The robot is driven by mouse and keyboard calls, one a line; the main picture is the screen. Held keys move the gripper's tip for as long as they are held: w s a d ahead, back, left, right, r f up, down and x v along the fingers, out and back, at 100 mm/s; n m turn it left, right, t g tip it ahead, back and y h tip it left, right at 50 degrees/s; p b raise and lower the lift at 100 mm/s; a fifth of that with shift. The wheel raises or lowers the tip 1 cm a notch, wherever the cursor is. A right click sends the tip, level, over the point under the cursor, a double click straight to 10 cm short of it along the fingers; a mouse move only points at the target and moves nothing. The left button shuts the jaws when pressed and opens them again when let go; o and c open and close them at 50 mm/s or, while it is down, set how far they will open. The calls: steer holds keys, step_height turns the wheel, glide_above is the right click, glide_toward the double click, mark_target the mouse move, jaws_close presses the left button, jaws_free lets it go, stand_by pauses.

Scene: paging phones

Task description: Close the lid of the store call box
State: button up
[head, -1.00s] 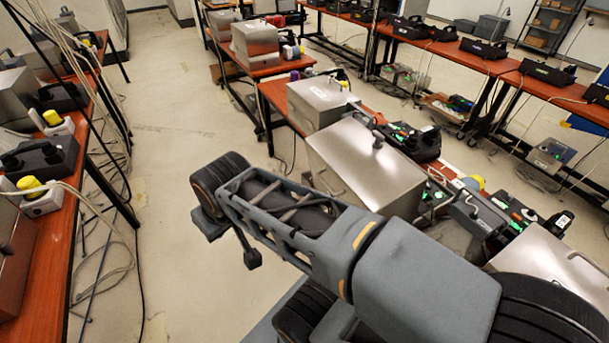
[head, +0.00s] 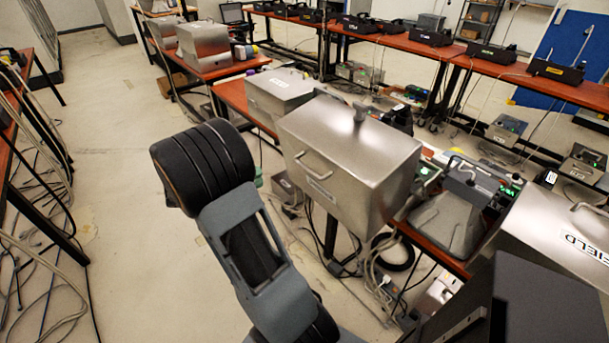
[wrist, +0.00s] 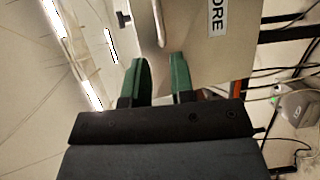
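The store call box (head: 385,180) is a brushed steel box in the middle of the head view. A bar handle (head: 313,166) and a white label (head: 320,190) are on its side facing me. In the wrist view, the box face (wrist: 195,58) carries a label ending in "ORE" (wrist: 217,12) and the handle (wrist: 158,22). My gripper (wrist: 160,62) is open. Its two green fingers are apart, short of the handle, with nothing visible between them. I cannot tell how far open the lid is.
A steel box labelled FIELD (head: 555,230) stands at the right. A smaller steel box (head: 280,92) stands behind the store box. Cables (head: 380,280) hang below the orange bench. Bare floor (head: 120,180) lies to the left.

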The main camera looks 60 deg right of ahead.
mark_target(305, 166)
steer(key=p+x, duration=0.1)
steer(key=x, duration=1.2)
steer(key=shift+s+d+r+p, duration=0.1)
steer(key=shift+s+d+p, duration=0.05)
steer(key=shift+d+p, duration=0.25)
steer(key=shift+a, duration=0.1)
steer(key=shift+c, duration=0.3)
jaws_close()
